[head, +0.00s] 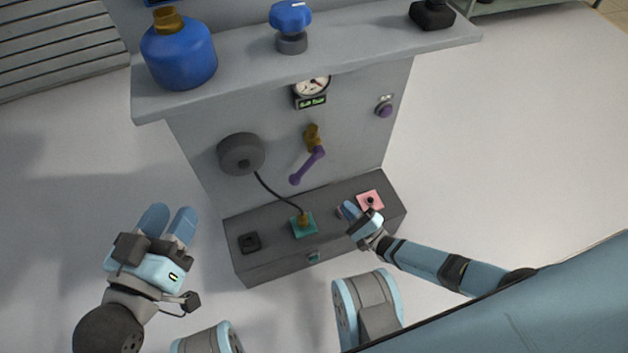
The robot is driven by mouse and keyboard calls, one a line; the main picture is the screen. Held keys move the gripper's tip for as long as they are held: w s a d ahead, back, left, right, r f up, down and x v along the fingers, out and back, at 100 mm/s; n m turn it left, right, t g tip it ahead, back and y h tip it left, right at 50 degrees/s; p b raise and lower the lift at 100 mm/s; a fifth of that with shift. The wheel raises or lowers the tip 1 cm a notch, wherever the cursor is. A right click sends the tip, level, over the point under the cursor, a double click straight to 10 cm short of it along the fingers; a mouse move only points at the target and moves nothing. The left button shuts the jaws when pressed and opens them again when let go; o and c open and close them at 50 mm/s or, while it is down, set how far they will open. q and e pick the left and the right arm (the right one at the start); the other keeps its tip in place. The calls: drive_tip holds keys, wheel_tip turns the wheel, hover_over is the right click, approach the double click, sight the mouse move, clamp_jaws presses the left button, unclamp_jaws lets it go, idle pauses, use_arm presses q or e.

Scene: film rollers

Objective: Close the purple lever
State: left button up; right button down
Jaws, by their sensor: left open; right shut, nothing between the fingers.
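The purple lever (308,165) hangs from a brass valve (313,137) on the front panel of the grey machine. It slants down to the left. My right gripper (347,211) is shut and empty, below and to the right of the lever and apart from it, over the machine's lower ledge. My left gripper (168,222) is open and empty, well to the left of the machine's base.
A gauge (312,87) sits above the valve and a purple knob (384,109) to its right. A dark round reel (241,154) with a cable is left of the lever. The lower ledge (275,256) carries a teal plate (304,226) and pink plate (370,200). A blue bottle (180,55) stands on the shelf.

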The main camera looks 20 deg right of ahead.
sight(306, 167)
idle(0.3)
drive_tip(key=s+a+r+b+x, duration=0.1)
drive_tip(key=x, duration=1.2)
drive_tip(key=shift+s+a+r, duration=0.2)
drive_tip(key=shift+s+a, duration=0.15)
drive_tip(key=shift+a, duration=0.05)
